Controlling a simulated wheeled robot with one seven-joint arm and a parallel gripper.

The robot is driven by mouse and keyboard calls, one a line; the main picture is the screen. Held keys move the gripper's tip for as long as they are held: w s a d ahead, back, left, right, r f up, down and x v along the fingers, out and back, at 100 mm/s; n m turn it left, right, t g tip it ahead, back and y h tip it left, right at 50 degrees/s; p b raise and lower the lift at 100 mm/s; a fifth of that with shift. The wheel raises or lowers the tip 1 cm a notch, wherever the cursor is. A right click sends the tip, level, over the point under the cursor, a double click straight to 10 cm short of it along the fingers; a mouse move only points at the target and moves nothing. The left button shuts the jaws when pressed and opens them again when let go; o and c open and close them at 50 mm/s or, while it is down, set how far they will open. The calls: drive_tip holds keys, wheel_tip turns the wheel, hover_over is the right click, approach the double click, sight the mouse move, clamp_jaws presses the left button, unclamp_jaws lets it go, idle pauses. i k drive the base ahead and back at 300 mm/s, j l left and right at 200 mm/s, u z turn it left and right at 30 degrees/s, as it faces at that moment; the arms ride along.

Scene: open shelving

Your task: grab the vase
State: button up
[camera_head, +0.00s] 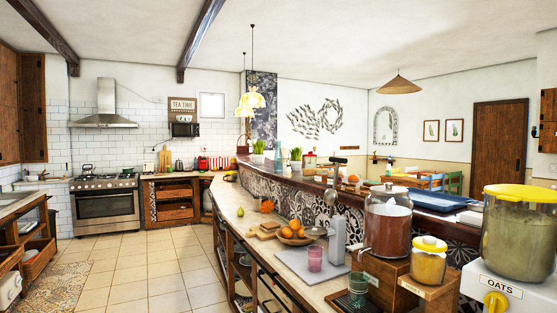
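I cannot clearly pick out a vase in the head view. A slim dark blue upright object (278,158) stands on the raised counter ledge between two potted green plants. It is too small to tell whether it is a vase or a bottle. The left potted plant (258,150) and the right potted plant (295,157) stand on the same ledge. My gripper is not in view.
A long counter (234,200) runs along the right, holding a fruit bowl (295,236), a grey tray (308,268), a red-filled drink dispenser (387,228) and jars. A stove (106,203) stands far left. The tiled floor (140,270) at centre left is clear.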

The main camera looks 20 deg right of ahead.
sight(277, 158)
drive_tip(key=i+u, duration=0.25)
drive_tip(key=i, duration=1.95)
drive_tip(key=i+z, duration=0.1)
drive_tip(key=i, duration=0.5)
drive_tip(key=i+j+z, duration=0.1)
drive_tip(key=i, duration=0.5)
drive_tip(key=i+j+z, duration=0.1)
drive_tip(key=i+j, duration=0.15)
drive_tip(key=i, duration=0.35)
